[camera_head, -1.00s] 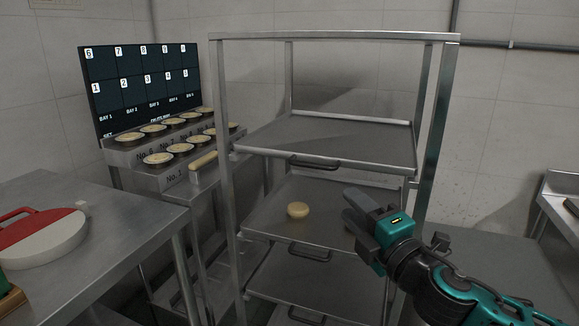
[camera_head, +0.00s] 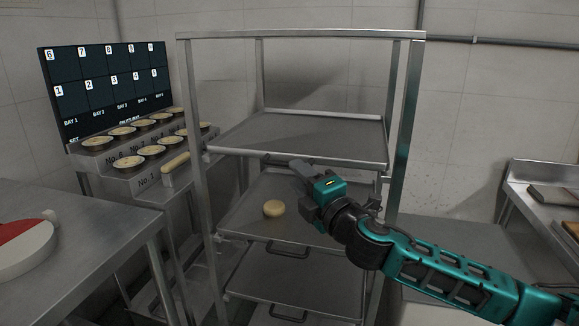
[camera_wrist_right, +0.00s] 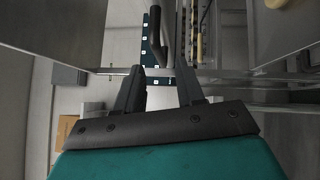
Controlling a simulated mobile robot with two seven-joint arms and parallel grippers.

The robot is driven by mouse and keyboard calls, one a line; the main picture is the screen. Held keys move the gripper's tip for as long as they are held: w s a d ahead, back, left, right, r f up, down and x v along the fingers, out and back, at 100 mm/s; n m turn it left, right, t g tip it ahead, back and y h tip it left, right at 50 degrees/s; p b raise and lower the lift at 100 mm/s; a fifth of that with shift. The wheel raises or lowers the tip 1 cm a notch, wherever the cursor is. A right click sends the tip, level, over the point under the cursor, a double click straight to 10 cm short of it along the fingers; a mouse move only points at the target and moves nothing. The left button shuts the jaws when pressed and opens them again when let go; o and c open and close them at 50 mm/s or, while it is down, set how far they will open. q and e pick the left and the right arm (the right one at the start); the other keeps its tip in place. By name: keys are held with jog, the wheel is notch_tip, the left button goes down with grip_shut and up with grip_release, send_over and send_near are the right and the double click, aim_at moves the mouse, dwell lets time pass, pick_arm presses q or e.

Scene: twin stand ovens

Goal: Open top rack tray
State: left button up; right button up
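The top rack tray (camera_head: 300,132) is a flat, empty metal tray in the upper level of the metal rack (camera_head: 190,120). Its dark bar handle is mostly hidden behind my right gripper (camera_head: 301,168) in the head view. In the right wrist view the dark handle (camera_wrist_right: 156,35) stands just ahead of the gap between the fingers. My right gripper also shows there (camera_wrist_right: 158,80), with its two fingers apart and nothing between them. I cannot tell from the head view whether a finger touches the handle. My left gripper is not in view.
A middle tray (camera_head: 240,218) below holds a round bun (camera_head: 274,208). A lower tray (camera_head: 300,275) has its own handle. To the left are a stand with several small pies (camera_head: 125,131), a dark screen (camera_head: 105,85) and a steel table (camera_head: 100,235). A counter (camera_head: 545,215) stands right.

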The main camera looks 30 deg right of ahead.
jog(key=shift+w+d+r, duration=0.1)
jog(key=shift+w+r, duration=0.05)
jog(key=shift+w, duration=1)
jog(key=shift+w+d+r, duration=0.1)
jog(key=shift+w+r, duration=0.05)
jog(key=shift+w, duration=0.95)
jog(key=shift+c, duration=0.2)
grip_shut()
